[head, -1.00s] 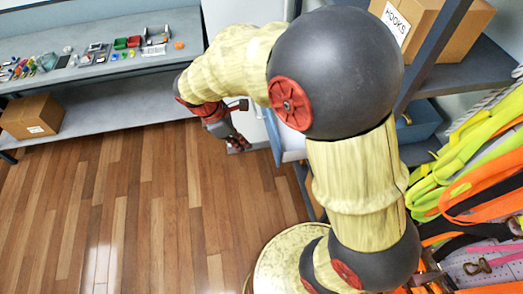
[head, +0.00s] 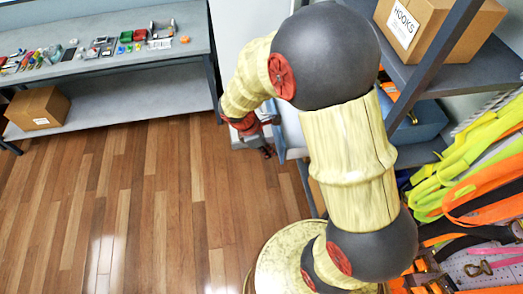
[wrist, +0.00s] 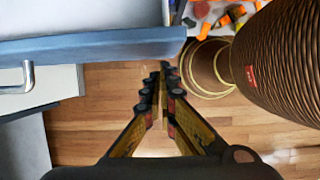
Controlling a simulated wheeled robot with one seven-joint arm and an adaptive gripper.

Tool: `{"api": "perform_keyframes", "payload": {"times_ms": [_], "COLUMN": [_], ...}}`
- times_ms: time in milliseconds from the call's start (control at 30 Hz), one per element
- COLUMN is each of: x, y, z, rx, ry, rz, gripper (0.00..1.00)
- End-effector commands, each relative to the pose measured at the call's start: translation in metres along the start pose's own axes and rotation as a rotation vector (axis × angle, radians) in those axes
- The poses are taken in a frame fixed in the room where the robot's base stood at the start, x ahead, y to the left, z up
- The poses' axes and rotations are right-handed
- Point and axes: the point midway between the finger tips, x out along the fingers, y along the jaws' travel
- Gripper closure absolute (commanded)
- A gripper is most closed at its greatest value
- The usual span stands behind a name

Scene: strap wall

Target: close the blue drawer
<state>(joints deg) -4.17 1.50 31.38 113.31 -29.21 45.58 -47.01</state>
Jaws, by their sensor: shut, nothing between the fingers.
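The blue drawer (wrist: 100,43) shows in the wrist view as a long blue edge across the upper left. In the head view, a pale blue strip of it (head: 292,130) shows beside the shelving, standing out from it; the rest is hidden behind my arm. My gripper (wrist: 165,72) is shut and empty, its fingertips just below the blue edge in the wrist view, near its right end. I cannot tell whether they touch it. In the head view my gripper (head: 267,151) is small and partly hidden by my arm.
A metal handle (wrist: 22,80) on a pale front is at the left of the wrist view. A cardboard box marked HOOKS (head: 415,25) sits on the shelf. Bright straps (head: 480,180) hang at right. A workbench (head: 110,85) stands at back left. The wooden floor (head: 130,200) is clear.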

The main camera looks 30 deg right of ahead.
Motion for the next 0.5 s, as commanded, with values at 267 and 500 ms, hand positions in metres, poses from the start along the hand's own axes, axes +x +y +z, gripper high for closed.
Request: {"api": "perform_keyframes", "payload": {"times_ms": [267,500], "x": [0.0012,0.0021], "y": [0.0000,-0.0001], "z": [0.0027,0.0055], "rx": [0.000,0.001], "ry": [0.000,0.000], "rz": [0.000,0.000], "gripper": [1.00,1.00]}}
